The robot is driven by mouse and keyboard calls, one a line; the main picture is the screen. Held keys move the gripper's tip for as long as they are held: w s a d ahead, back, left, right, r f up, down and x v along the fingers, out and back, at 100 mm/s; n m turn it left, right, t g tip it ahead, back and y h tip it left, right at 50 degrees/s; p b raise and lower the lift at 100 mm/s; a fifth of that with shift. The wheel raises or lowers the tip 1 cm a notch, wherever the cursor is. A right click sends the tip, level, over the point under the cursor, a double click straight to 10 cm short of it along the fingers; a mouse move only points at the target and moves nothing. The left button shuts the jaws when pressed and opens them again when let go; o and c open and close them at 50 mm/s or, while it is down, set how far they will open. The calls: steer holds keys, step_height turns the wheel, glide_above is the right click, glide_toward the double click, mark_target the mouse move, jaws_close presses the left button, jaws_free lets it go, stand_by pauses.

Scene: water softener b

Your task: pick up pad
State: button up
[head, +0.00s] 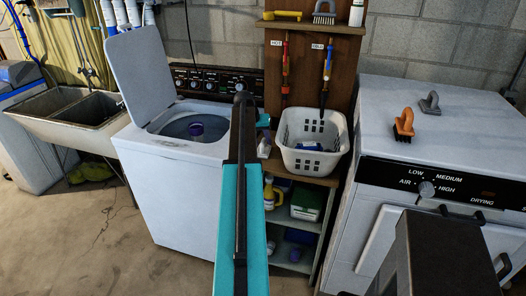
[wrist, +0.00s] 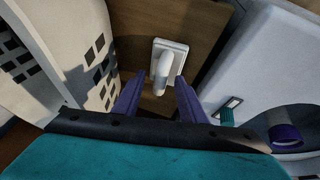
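A white pad (wrist: 168,58) with a raised rounded handle rests on a brown wooden surface in the wrist view, between the white basket and the washer. My gripper (wrist: 160,84) is open, with its two purple fingers apart. In the wrist view, the near end of the handle appears between the fingertips. I cannot tell the height gap, and I see no grip on it. In the head view my teal arm covers much of this area, and the fingers cannot be made out clearly.
The white basket (head: 312,160) stands close right of my arm. The open washer (head: 185,195), with a purple item (head: 197,131) inside, is on the left. An orange brush (head: 404,125) and a grey brush (head: 429,103) sit on the dryer (head: 470,135).

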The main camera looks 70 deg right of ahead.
mark_target(262, 141)
jaws_close()
steer(key=shift+r, duration=0.2)
stand_by(0.3)
steer(key=shift+r+b, duration=0.8)
steer(key=shift+r, duration=0.65)
steer(key=s+a+r+b, duration=0.1)
steer(key=s+a+b, duration=0.1)
steer(key=a, duration=0.5)
steer(key=s+a+b, duration=0.2)
steer(key=s+a, duration=0.1)
steer(key=a, duration=0.5)
steer(key=shift+s+r, duration=0.3)
steer(key=shift+r, duration=0.05)
